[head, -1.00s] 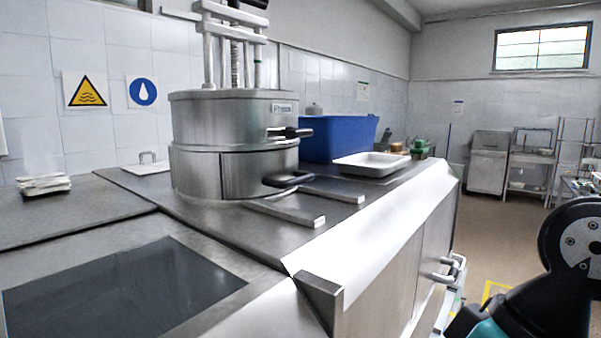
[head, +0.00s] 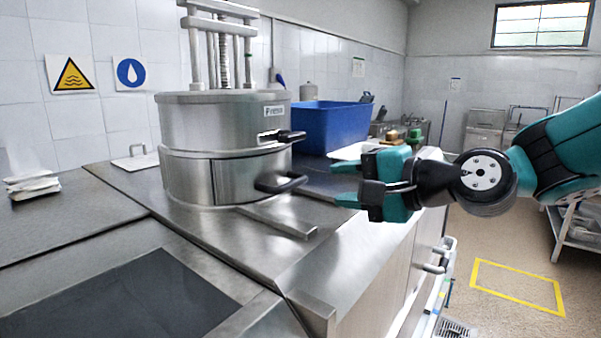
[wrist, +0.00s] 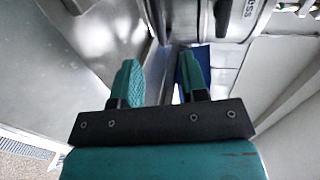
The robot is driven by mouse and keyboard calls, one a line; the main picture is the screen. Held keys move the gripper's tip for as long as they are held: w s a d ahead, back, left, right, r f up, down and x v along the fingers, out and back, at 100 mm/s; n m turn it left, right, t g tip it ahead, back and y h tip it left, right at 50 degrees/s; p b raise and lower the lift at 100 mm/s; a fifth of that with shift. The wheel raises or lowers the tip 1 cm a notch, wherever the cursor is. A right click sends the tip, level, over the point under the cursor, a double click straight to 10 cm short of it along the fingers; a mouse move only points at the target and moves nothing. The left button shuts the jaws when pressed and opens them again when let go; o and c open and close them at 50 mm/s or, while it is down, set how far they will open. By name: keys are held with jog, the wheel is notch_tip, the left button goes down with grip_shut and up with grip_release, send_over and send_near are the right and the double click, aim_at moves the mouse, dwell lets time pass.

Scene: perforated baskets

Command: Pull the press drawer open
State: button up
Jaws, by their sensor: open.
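The press (head: 225,125) is a round steel drum with posts and a screw on top, standing on the steel counter. Its lower section holds the press drawer (head: 237,178), a curved front that looks flush with the drum, with a dark bar handle (head: 281,184). A second dark handle (head: 283,136) sits on the upper section. My gripper (head: 345,184) is open and empty, to the right of the drawer handle and apart from it, pointing left. In the wrist view, the teal fingers (wrist: 161,82) are spread, with part of the press (wrist: 212,25) beyond them.
A blue bin (head: 333,125) and a white tray (head: 350,151) stand behind my gripper. A steel rail (head: 277,220) lies on the counter below the drawer. A dark panel (head: 120,295) is at front left. Cabinet handles (head: 438,256) stick out from the counter front.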

aim_at(297, 184)
jog(key=p+x, duration=0.3)
jog(key=x, duration=0.6)
grip_shut()
